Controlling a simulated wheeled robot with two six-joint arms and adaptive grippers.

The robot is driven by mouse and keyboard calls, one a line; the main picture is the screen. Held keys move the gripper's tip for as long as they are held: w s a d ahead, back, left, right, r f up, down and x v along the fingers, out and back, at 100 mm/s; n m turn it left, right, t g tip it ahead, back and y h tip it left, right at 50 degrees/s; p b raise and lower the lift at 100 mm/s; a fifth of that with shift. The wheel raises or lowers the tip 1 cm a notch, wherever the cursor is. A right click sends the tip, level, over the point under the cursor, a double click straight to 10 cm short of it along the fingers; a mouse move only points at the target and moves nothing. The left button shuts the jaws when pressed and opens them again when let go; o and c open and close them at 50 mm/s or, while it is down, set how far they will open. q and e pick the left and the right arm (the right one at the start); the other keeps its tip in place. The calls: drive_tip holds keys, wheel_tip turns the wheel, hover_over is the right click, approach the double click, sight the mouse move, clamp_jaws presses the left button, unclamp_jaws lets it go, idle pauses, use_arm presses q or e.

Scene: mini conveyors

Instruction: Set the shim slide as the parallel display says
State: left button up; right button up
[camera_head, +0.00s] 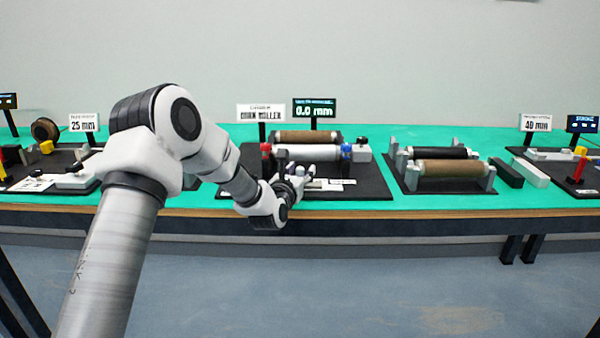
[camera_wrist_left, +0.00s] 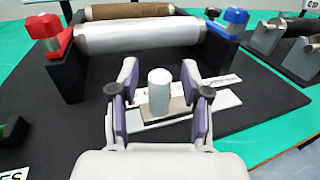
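The shim slide is a light plate with an upright grey knob (camera_wrist_left: 159,88) on a scaled strip, seen in the left wrist view. Its plate and strip (camera_head: 340,182) show partly in the head view. My left gripper (camera_wrist_left: 160,97) is open, one finger on each side of the knob, with a visible gap on both sides. In the head view the left gripper (camera_head: 293,182) is small at the front of the middle station. The parallel display (camera_head: 314,108) behind the rollers reads 0.0 mm. My right gripper is not in view.
A white roller (camera_wrist_left: 140,36) lies behind the slide, between a red-knobbed stand (camera_wrist_left: 48,38) and a blue-knobbed stand (camera_wrist_left: 230,25). A brown roller (camera_head: 306,137) is farther back. Another roller stand (camera_head: 450,170) is to the right. A 40 mm sign (camera_head: 536,123) stands far right.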

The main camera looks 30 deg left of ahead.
use_arm(q)
drive_tip(key=v, duration=1.2)
drive_tip(key=shift+f, duration=0.1)
